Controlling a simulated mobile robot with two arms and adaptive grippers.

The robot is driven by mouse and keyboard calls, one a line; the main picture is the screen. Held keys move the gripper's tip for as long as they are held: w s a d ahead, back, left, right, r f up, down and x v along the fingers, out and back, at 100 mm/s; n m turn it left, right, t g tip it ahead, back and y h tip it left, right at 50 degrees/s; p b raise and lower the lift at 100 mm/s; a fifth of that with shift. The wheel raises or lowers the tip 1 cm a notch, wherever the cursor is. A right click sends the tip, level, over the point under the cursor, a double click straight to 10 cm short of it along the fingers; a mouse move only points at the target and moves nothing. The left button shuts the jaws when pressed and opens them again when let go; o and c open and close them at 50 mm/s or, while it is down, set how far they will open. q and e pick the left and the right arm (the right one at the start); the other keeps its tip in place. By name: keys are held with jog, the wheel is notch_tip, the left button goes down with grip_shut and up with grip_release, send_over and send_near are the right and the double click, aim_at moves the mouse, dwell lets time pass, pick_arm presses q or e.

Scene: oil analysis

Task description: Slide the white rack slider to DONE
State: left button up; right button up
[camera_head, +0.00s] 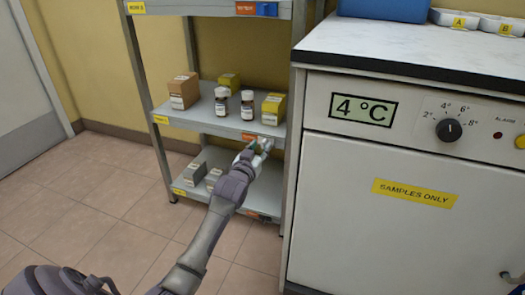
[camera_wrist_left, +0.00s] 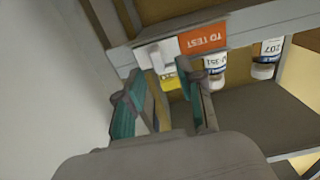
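The grey shelf rack (camera_head: 215,124) stands left of the white cabinet. On its middle shelf's front edge is an orange label (camera_head: 252,137). In the left wrist view this label reads TO TEST (camera_wrist_left: 203,39), upside down, with the white slider (camera_wrist_left: 148,55) beside it, partly hidden by the fingers. My left gripper (camera_head: 264,146) is at that edge, just below the label. In the left wrist view its teal-padded fingers (camera_wrist_left: 162,75) are apart, with whitish and yellow surfaces showing between them. Contact with the slider cannot be told. My right gripper is not in view.
Grey boxes (camera_head: 195,173) stand on the bottom shelf. The white cabinet (camera_head: 400,215) closes off the right side. The tiled floor (camera_head: 100,200) at left is clear.

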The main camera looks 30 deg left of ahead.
aim_at(264, 143)
pick_arm(q)
jog(key=shift+b+x, duration=0.35)
jog(key=shift+x, duration=0.85)
grip_shut()
